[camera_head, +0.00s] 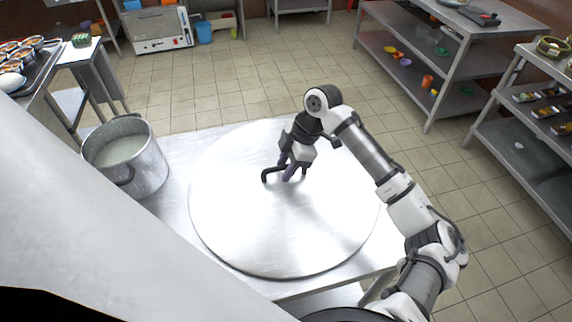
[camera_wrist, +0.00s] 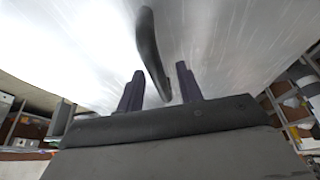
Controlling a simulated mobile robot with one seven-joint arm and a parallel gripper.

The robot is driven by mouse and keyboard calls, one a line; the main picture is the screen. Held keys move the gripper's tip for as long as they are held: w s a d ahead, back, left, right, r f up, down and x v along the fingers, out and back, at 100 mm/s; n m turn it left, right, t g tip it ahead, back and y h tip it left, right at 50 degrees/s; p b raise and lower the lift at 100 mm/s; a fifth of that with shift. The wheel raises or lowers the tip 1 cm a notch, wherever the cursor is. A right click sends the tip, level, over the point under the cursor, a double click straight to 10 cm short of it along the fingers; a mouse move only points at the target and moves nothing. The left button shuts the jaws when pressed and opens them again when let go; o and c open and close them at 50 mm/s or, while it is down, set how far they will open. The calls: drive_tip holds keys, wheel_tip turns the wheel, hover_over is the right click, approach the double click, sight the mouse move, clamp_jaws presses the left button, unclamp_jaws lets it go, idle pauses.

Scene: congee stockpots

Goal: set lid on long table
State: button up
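The lid (camera_head: 235,215) is a large round silver disc with a dark bar handle (camera_head: 270,173). In the head view it lies flat over the long table (camera_head: 176,210), its edge close to the tabletop; I cannot tell whether it fully rests there. My gripper (camera_head: 288,176) is at the handle near the lid's middle. In the wrist view the two purple fingers of my gripper (camera_wrist: 159,88) are apart, with the handle (camera_wrist: 150,50) between them and gaps on both sides. The lid (camera_wrist: 230,40) fills the upper part of that view.
An open stockpot (camera_head: 148,168) with pale congee stands at the table's left end. A steel shelf unit (camera_head: 462,62) and another rack (camera_head: 530,100) stand at the right. A side table with bowls is at the upper left. The tiled floor behind the table is clear.

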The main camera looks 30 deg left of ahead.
drive_tip(key=b+v, duration=0.3)
drive_tip(key=v, duration=0.9)
drive_tip(key=shift+s+a, duration=0.1)
drive_tip(key=shift+s, duration=0.05)
